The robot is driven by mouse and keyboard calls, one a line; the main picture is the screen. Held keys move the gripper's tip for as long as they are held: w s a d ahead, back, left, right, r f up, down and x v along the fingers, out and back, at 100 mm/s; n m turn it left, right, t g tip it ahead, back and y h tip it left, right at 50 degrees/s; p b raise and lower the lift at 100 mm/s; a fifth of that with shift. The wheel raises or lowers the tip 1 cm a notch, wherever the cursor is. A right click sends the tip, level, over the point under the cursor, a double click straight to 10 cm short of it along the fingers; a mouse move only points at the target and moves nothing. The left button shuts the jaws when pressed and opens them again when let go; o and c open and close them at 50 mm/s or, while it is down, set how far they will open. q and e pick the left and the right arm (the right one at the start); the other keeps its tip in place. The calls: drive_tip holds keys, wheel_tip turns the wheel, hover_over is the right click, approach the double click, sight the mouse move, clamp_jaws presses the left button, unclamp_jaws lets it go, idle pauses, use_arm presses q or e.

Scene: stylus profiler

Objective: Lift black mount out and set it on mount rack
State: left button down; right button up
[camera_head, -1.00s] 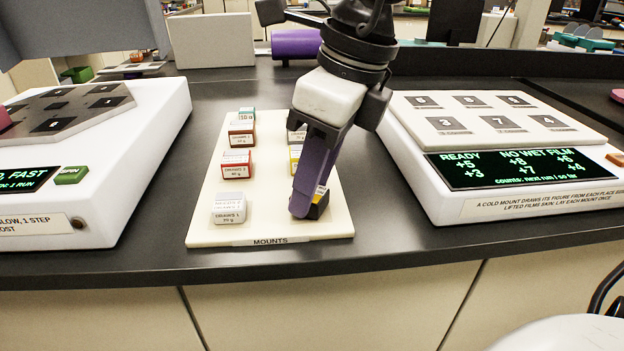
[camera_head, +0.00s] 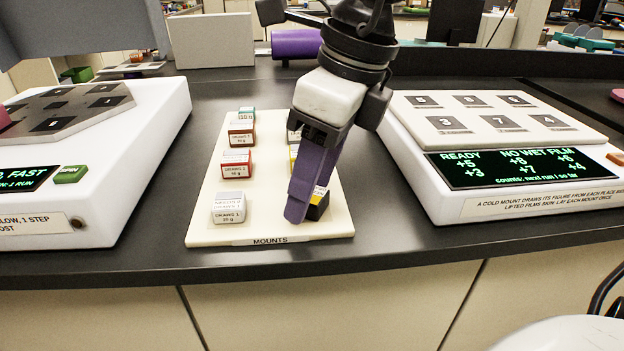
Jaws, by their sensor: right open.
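The black mount (camera_head: 319,208) sits at the front right of the white mount rack (camera_head: 268,215), which is labelled MOUNTS. It is a small block with a pale, partly yellow label, and it is partly hidden behind my gripper. My right gripper (camera_head: 297,212) comes down from above with purple fingers. It is open, with its fingertips low at the left side of the black mount. The near finger hides the rest of the gap. My left gripper is not in view.
Grey (camera_head: 229,207), red (camera_head: 236,163) and brown (camera_head: 242,133) mounts stand in the rack's left column. A white device with a dark screen (camera_head: 520,167) and numbered places stands right. Another device (camera_head: 120,150) with a dark plate stands left.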

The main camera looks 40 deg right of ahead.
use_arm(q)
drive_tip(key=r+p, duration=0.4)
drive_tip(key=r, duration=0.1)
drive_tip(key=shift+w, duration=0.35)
use_arm(e)
drive_tip(key=v, duration=0.6)
drive_tip(key=shift+r, duration=0.4)
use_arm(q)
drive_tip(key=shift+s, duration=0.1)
use_arm(e)
drive_tip(key=shift+s, duration=0.15)
use_arm(q)
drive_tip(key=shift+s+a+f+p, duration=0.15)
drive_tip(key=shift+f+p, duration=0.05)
drive_tip(key=shift+p, duration=1)
use_arm(e)
drive_tip(key=v, duration=1)
drive_tip(key=shift+r, duration=0.15)
drive_tip(key=shift+d, duration=0.15)
